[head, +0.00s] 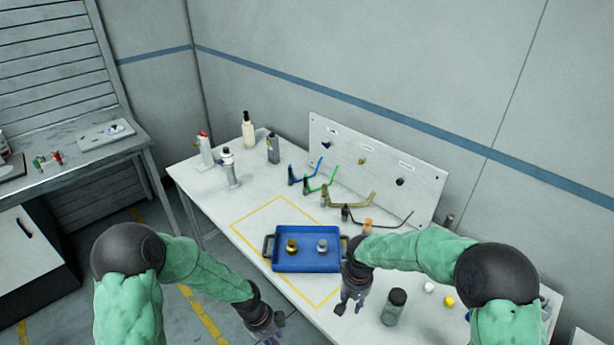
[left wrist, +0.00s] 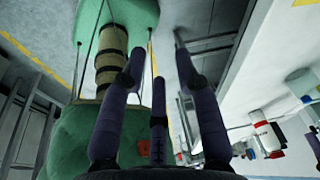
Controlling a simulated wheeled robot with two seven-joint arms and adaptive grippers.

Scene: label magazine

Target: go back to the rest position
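My left gripper (head: 272,332) is low in the head view, in front of the table's near edge and partly cut off by the frame. In the left wrist view its fingers (left wrist: 158,82) are spread with nothing between them. My right gripper (head: 350,304) points down at the near right of the blue tray (head: 306,267). Its fingertips look apart, and I see nothing held. The tray lies inside a yellow outline on the white table (head: 212,187). A brass piece (head: 292,246) and a silver piece (head: 322,245) are in it.
A dark-lidded jar (head: 394,307) stands right of my right gripper. Several bottles, one being a white one (head: 249,130), stand at the back left. Curved coloured hooks stand before an upright panel (head: 420,185). A grey bench (head: 75,155) is at the left.

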